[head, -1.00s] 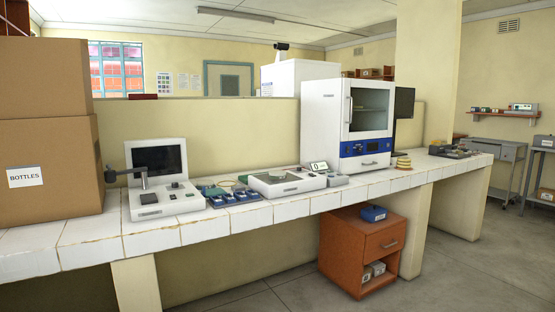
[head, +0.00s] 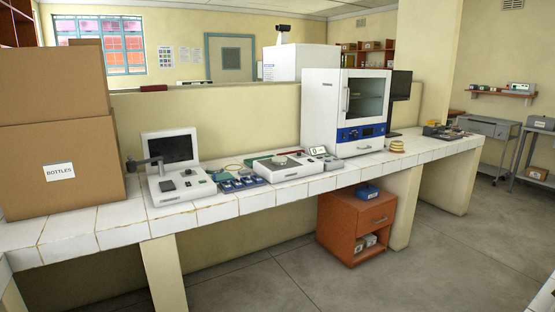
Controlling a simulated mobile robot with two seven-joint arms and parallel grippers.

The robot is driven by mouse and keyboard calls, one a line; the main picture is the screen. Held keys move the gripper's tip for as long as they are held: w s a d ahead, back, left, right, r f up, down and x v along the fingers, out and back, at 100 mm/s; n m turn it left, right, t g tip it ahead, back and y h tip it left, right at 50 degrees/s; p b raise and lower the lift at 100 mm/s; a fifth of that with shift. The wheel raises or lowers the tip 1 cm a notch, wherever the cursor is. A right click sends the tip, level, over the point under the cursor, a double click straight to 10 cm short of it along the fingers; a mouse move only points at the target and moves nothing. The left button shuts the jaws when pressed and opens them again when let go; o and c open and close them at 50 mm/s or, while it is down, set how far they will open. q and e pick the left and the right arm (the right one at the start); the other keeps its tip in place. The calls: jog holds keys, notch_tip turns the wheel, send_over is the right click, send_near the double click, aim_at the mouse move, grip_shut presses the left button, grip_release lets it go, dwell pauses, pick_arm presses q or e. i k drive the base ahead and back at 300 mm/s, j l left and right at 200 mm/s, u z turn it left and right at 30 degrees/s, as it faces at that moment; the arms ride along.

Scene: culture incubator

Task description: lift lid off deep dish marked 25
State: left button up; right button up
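No dish marked 25 can be made out from here. A small stack of round, yellowish pieces (head: 397,146) stands on the white-tiled bench, right of the incubator; I cannot tell whether they are dishes, and no number is legible. The white incubator (head: 321,112) has a blue control panel and a shut glass door with a dark interior. A faint yellowish shape shows behind the glass, too small to name. Neither of my grippers is in view.
Cardboard boxes, one labelled BOTTLES (head: 70,190), fill the bench's left end. A screen instrument (head: 178,178), blue blocks (head: 238,184) and a flat white device (head: 292,170) follow along the bench (head: 130,232). A red-brown cabinet (head: 338,225) stands beneath. The floor in front is clear.

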aim_at(276, 158)
jog(key=i+j+u, duration=0.25)
jog(key=i, duration=0.4)
jog(key=i+u, duration=0.2)
jog(key=i, duration=0.45)
jog(key=i+l+u, duration=0.6)
jog(key=i+l, duration=0.2)
jog(key=l, duration=0.15)
jog(key=l+u, duration=0.35)
jog(key=l, duration=0.75)
